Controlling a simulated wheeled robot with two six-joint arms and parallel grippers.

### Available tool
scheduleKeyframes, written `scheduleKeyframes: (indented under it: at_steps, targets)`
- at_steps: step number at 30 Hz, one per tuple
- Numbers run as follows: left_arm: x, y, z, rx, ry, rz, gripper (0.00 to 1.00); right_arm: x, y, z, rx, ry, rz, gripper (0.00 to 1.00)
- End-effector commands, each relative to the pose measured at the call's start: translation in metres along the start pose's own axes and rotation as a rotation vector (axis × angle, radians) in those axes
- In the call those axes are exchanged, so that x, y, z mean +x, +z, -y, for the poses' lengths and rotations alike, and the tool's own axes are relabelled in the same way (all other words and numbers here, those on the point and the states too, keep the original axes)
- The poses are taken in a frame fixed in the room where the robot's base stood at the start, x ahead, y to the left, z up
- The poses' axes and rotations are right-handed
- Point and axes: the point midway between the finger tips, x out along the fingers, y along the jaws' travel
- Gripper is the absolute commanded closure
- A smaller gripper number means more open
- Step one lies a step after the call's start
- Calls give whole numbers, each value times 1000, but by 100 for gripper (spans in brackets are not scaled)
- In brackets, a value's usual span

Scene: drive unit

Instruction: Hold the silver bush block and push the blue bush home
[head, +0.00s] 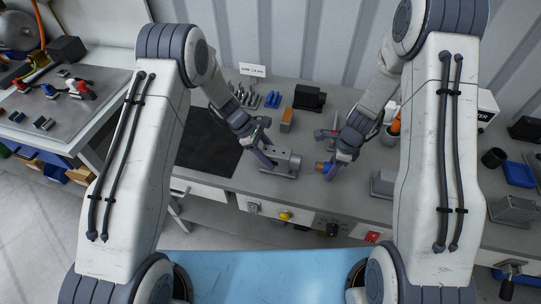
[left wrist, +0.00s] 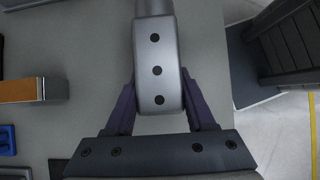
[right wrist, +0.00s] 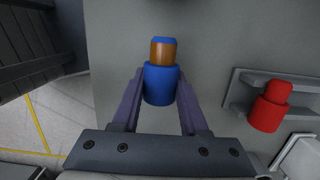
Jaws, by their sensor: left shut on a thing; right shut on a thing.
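The silver bush block (head: 284,164) sits on the grey bench near its front edge. My left gripper (head: 266,160) is shut on it. In the left wrist view the silver bush block (left wrist: 157,60) shows several dark round holes on its face, with a finger on each side. My right gripper (head: 330,167) is shut on the blue bush (head: 321,166), to the right of the block and apart from it. In the right wrist view the blue bush (right wrist: 161,85) has an orange-brown band and a blue end, between both fingers.
A red bush (right wrist: 270,106) lies at a grey holder beside my right gripper. An orange-topped block (head: 286,120), a black device (head: 309,97) and blue parts (head: 272,99) stand behind the silver block. A dark mat (head: 208,142) lies to the left. The bench's front edge is close.

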Motion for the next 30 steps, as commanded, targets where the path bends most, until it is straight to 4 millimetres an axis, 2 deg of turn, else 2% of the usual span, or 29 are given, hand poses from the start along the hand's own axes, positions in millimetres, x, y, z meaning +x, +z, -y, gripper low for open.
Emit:
scheduleKeyframes:
  at_steps: [13, 30]
  targets:
    - [1, -1, 0, -1, 0, -1, 100, 1, 2, 0, 0, 0, 0, 100]
    - [1, -1, 0, 0, 0, -1, 100, 9, 32, 0, -2, 0, 0, 100]
